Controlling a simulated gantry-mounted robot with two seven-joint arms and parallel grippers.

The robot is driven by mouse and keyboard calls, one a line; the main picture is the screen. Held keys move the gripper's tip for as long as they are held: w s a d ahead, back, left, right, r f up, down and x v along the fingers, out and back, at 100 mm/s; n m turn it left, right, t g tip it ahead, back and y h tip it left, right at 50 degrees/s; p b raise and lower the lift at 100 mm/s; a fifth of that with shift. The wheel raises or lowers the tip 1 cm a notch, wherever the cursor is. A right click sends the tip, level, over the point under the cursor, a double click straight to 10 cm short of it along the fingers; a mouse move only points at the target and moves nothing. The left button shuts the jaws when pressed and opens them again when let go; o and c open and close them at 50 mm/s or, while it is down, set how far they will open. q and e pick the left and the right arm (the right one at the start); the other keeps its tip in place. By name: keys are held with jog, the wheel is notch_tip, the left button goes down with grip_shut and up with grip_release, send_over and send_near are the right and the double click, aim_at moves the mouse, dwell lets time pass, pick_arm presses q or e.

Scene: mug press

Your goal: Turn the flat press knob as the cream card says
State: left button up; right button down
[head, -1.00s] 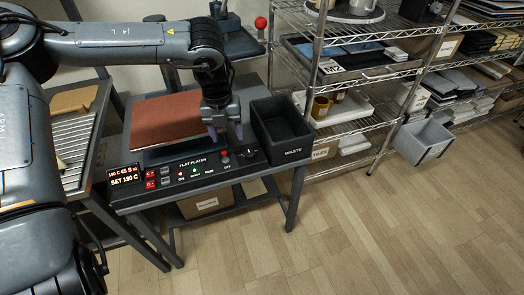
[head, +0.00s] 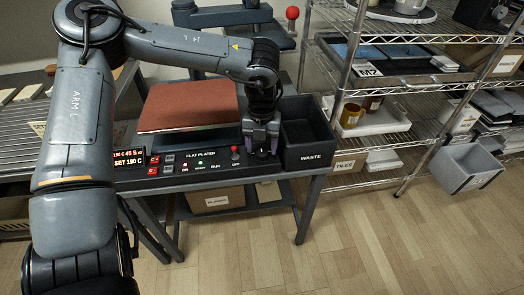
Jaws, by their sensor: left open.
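The flat press has a red-brown pad (head: 187,107) above a black control panel (head: 217,168) labelled FLAT PLATEN. My left gripper (head: 262,152) points down at the right end of the panel, open, with its fingers at the spot of the dark knob. The knob is mostly hidden by the fingers, and I cannot tell if they touch it or how it is set. A cream patch (head: 268,191) shows below the panel's right end; I cannot tell whether it is the card, and no writing on it is readable. My right gripper is not in view.
A red button (head: 235,151) stands just left of the gripper. A black WASTE bin (head: 306,138) stands close on its right. A lit display (head: 129,157) is at the panel's left. Wire shelves (head: 395,90) stand to the right; the wooden floor in front is clear.

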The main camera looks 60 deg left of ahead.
pick_arm(q)
jog(key=shift+f, duration=1.15)
jog(key=c, duration=1)
jog(key=shift+c, duration=0.2)
jog(key=shift+r+m, duration=0.1)
jog(key=shift+m, duration=0.3)
jog(key=m+p, duration=0.1)
jog(key=m, duration=0.2)
jog(key=shift+m, duration=0.4)
jog(key=m, duration=0.3)
jog(key=shift+m+p, duration=0.4)
jog(key=shift+a+m, duration=0.1)
jog(key=shift+m, duration=0.6)
